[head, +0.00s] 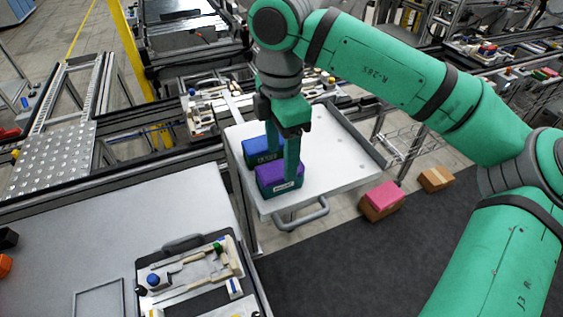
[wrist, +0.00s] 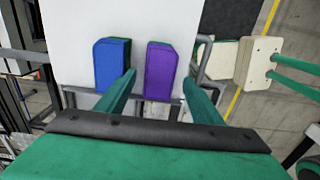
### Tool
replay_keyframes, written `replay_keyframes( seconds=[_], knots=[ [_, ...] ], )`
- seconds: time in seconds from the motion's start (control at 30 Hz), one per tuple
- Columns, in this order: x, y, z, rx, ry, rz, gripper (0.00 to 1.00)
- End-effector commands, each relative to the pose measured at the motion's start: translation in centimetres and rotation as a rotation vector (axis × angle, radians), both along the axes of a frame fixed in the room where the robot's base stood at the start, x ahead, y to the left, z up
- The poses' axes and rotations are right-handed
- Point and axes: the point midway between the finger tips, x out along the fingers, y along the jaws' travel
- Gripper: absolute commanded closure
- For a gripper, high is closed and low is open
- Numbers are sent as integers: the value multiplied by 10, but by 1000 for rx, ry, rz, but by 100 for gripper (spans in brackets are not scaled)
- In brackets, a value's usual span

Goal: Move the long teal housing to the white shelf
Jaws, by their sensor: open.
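Two boxy housings stand side by side on the white shelf (head: 340,168), a wheeled-cart-like top with a grey handle. One has a purple top (head: 268,174) and dark teal sides with a pale label. The other has a blue top (head: 254,146) and dark sides, just behind it. In the wrist view the purple-topped housing (wrist: 160,68) lies between my fingertips, and the blue-topped housing (wrist: 112,62) is left of them. My gripper (head: 281,165) is open, pointing down, with its fingers either side of the purple-topped housing. I cannot tell whether they touch it.
A grey worktable (head: 150,215) at the left holds a fixture tray (head: 262,292) with small parts. A pink-topped carton (head: 381,200) and a brown carton (head: 436,179) rest on the floor right of the shelf. The shelf's right half is bare.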

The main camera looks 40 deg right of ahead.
Motion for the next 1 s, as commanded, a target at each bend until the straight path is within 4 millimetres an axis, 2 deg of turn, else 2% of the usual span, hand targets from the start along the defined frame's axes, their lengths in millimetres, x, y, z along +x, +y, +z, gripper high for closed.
replay_keyframes(
  seconds=[0.03, 0.2, 0.4, 0.6, 1.0],
  knots=[
    [0, 0, 12, -3, -1, -1, 39],
    [1, 0, 46, -3, -2, -1, 39],
    [0, 0, 73, -2, -1, 0, 39],
    [0, 0, 84, 0, 0, 1, 39],
    [0, 0, 85, 0, 0, 1, 39]
  ],
)
